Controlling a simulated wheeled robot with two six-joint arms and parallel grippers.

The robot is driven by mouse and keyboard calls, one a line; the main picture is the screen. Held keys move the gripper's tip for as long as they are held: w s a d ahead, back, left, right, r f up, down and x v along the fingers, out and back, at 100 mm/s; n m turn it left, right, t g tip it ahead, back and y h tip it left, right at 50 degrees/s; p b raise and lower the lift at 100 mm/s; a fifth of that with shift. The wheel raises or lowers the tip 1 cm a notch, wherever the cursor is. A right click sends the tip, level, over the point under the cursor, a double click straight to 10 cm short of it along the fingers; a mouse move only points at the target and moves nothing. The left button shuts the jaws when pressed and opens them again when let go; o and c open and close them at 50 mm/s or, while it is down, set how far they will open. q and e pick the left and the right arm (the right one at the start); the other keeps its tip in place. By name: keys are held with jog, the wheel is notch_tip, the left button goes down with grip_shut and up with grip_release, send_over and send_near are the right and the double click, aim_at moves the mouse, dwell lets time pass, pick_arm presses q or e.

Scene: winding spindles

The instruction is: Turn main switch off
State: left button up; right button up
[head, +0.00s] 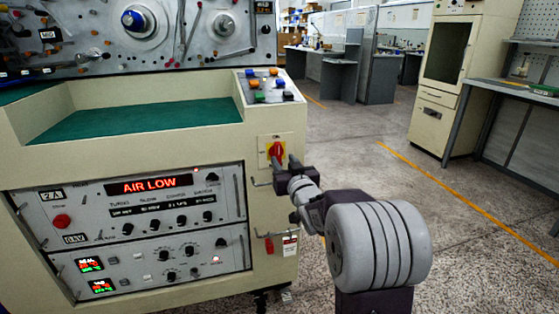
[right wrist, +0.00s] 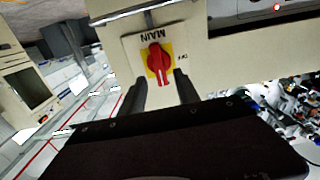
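The main switch is a red rotary knob (head: 277,150) on a yellow plate, on the right end of the cream machine's front. In the right wrist view the red knob (right wrist: 157,60) sits under upside-down "MAIN" lettering, its grip bar lying roughly up and down the picture. My right gripper (head: 280,169) is at the switch, just below it in the head view. In the right wrist view its two dark fingers (right wrist: 159,80) are apart, one on each side of the knob's lower end, with gaps visible. I cannot tell whether they touch the plate. My left gripper is not in view.
The machine's control panel (head: 130,206) with a lit "AIR LOW" display is left of the switch. Coloured push buttons (head: 268,84) are above it. A red item with a white tag (head: 289,245) hangs below. Open floor (head: 350,150) lies to the right.

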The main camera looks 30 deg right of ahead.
aim_at(279, 154)
jog(key=x, duration=0.5)
jog(key=shift+w+b, duration=0.1)
jog(key=shift+b, duration=0.3)
grip_shut()
